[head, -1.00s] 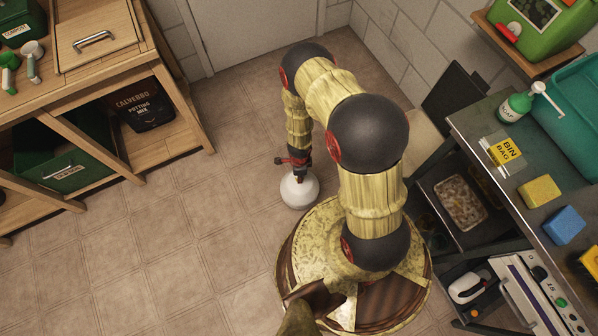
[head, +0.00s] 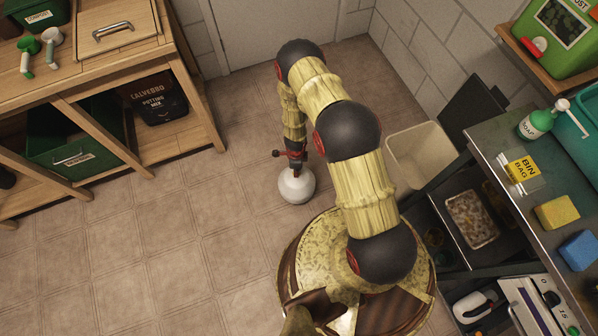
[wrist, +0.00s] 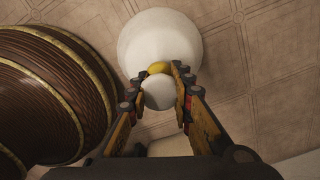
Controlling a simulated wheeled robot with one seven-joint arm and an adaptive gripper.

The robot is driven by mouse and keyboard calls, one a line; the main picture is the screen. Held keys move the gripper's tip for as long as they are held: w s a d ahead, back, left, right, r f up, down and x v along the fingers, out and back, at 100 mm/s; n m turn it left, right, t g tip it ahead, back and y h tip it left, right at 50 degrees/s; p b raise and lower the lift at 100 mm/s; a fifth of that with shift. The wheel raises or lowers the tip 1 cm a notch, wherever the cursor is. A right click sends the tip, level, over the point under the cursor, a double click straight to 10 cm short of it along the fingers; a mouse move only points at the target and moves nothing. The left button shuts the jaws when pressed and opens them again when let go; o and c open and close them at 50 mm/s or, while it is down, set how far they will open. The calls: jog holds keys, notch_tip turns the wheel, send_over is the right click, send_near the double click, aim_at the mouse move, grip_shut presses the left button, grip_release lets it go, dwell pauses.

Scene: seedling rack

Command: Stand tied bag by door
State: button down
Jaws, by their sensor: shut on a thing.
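The tied bag (head: 296,187) is white and rounded, and hangs below my gripper (head: 296,170) over the tiled floor, left of my base in the head view. In the wrist view my gripper (wrist: 159,72) is shut on the bag's neck, at a yellow tie. The bag's round body (wrist: 158,35) lies beyond the fingertips and a small white tuft shows between the fingers. I cannot tell whether the bag touches the floor. The door (head: 270,30) is pale grey, in the back wall at the top of the head view, a stretch of floor away from the bag.
A wooden bench (head: 190,75) with a potting mix sack on its shelf stands left. An empty cream bin (head: 420,160) with a raised dark lid stands right, beside a grey counter (head: 490,140). The floor (head: 250,105) before the door is clear.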

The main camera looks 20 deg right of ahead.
aim_at(292, 171)
jog(key=shift+w+a+f, duration=0.2)
jog(key=shift+w+f, duration=0.45)
jog(key=shift+f, duration=0.05)
jog(key=shift+w+a+f, duration=0.15)
jog(key=shift+w+f, duration=0.5)
jog(key=shift+f, duration=0.05)
jog(key=shift+w+f, duration=0.1)
jog(key=shift+w+f+b, duration=0.15)
jog(key=shift+f+b, duration=0.75)
jog(key=shift+f, duration=0.95)
jog(key=c, duration=1.6)
grip_release()
jog(key=shift+c, duration=0.2)
jog(key=shift+o, duration=0.3)
